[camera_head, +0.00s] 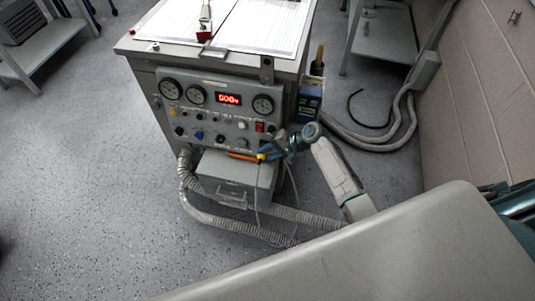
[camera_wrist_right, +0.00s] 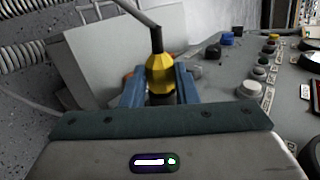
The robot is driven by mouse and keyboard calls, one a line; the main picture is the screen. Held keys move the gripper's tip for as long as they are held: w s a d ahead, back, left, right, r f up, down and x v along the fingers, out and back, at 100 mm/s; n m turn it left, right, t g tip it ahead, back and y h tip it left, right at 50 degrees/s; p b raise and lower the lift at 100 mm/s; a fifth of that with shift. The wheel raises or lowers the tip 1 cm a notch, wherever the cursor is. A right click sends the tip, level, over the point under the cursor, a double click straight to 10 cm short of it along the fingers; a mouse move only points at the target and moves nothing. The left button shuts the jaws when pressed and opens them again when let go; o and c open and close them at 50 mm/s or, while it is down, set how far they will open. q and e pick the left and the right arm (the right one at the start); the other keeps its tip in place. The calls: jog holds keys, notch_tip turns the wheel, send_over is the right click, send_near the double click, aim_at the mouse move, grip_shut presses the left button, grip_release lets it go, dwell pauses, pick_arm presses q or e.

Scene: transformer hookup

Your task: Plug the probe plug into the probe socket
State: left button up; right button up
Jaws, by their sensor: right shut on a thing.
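The probe plug (camera_head: 261,157) is a small yellow piece in front of the lower right part of the grey control panel (camera_head: 180,105). My right gripper (camera_head: 268,154) is shut on it. In the right wrist view the yellow plug (camera_wrist_right: 159,75) stands between two blue fingers (camera_wrist_right: 160,90), with a grey cable or rod rising from its top. The panel's row of coloured knobs or sockets (camera_wrist_right: 227,38) lies to the right of the plug, apart from it. I cannot tell which one is the probe socket. My left gripper is not in view.
A red-lit display (camera_head: 229,99) and round gauges sit on the panel. Below it stands a grey box (camera_head: 232,178), with an orange thing (camera_head: 242,156) at its top. Ribbed hoses (camera_head: 215,215) curve on the floor. Papers (camera_head: 265,25) lie on the cabinet top.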

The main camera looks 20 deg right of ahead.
jog(key=shift+w+d, duration=0.1)
jog(key=o, duration=1)
jog(key=shift+s+a+r+p, duration=0.2)
jog(key=shift+s+a+p, duration=0.15)
jog(key=shift+s+p, duration=0.2)
jog(key=shift+s+a+r+p, duration=0.15)
jog(key=shift+s+a+p, duration=0.2)
jog(key=shift+p, duration=0.3)
jog(key=shift+s+a+p, duration=0.35)
jog(key=shift+s+p, duration=0.1)
jog(key=shift+s, duration=0.15)
jog(key=shift+s+a+p, duration=0.35)
jog(key=shift+s+p, duration=0.1)
jog(key=shift+s, duration=0.1)
